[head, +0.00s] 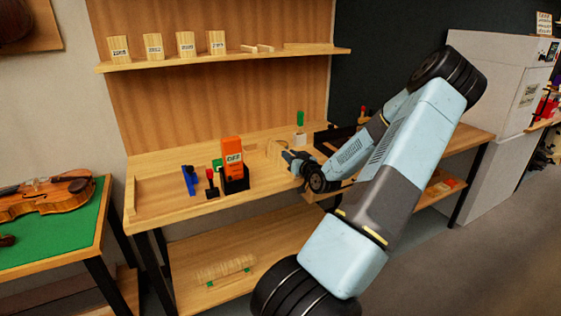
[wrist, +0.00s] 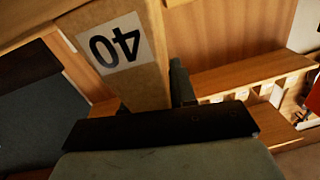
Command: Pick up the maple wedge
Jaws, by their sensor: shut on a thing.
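A pale wooden wedge (wrist: 138,72) with a white label, whose marks look like "40", fills the upper middle of the wrist view. I take it to be the maple wedge. My gripper (head: 286,154) is shut on it; a dark finger shows along its lower end and another at its right side. In the head view a pale wooden piece (head: 274,150) shows at my gripper's tip, over the back of the bench. I cannot tell there whether it touches anything. My gripper hides part of the wedge.
Several labelled wood blocks (head: 186,45) stand on the upper shelf (head: 130,65). On the bench (head: 160,205), an orange box (head: 232,150) stands in a black holder (head: 236,181), beside blue and red tools. A green-topped item (head: 300,121) stands behind my gripper. The bench's left end is clear.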

